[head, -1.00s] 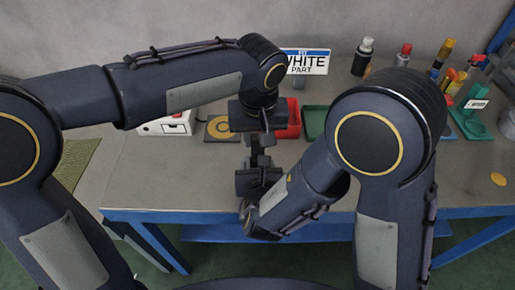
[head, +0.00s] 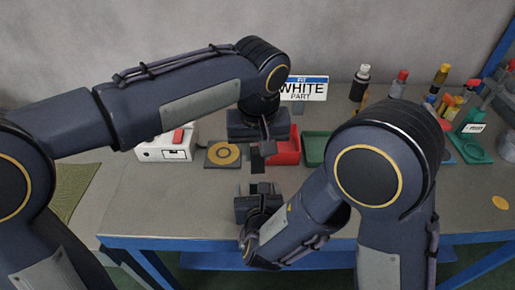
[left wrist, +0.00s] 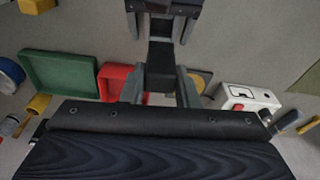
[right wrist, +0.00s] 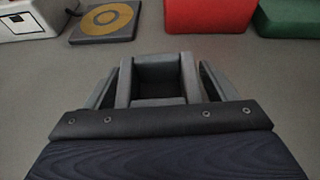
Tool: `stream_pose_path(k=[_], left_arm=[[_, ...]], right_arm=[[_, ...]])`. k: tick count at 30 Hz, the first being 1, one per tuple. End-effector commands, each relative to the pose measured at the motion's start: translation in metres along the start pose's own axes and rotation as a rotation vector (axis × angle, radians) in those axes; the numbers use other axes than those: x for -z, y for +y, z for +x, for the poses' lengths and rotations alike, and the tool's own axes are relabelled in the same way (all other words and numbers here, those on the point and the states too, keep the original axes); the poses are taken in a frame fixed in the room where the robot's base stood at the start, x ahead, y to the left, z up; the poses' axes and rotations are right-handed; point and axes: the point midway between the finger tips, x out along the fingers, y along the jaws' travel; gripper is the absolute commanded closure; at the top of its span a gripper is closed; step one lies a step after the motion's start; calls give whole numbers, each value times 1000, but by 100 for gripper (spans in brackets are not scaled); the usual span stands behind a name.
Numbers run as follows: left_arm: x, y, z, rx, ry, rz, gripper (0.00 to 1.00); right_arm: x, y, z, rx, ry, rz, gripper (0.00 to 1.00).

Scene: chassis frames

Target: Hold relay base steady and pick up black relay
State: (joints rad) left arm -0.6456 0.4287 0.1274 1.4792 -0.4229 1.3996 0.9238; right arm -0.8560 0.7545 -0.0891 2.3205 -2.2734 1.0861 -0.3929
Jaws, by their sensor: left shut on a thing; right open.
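The black relay (left wrist: 160,75) is between the two fingers of my left gripper (left wrist: 160,88), which is shut on it. In the head view the relay (head: 257,160) hangs below my left gripper (head: 262,150). The grey relay base (right wrist: 157,75), like a small open box, sits between the fingers of my right gripper (right wrist: 157,88). Those fingers are open, one at each side of it. In the head view the base (head: 262,188) shows at the tip of my right gripper (head: 260,194), with a gap between it and the relay. I cannot tell whether the base touches the table.
A "WHITE PART" sign (head: 303,90) and several bottles are further back. The front left of the table (head: 160,205) is clear.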

Motion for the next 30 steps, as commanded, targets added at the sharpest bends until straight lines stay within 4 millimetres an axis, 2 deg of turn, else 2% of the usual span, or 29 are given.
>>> stream_pose_path(k=[4,7,15,21,25,30], left_arm=[[0,0,0,0,0,0,95],[0,0,0,0,0,0,95],[0,0,0,0,0,0,95],[0,0,0,0,0,0,95],[0,0,0,0,0,0,95],[0,0,0,0,0,0,95]], right_arm=[[0,1,-5,-2,-1,0,22],[-1,1,-18,-4,-1,1,22],[-1,2,-76,-7,-3,1,22],[0,1,-108,-4,-2,1,22],[0,0,-118,-1,-1,0,22],[0,0,-120,0,0,-1,22]])
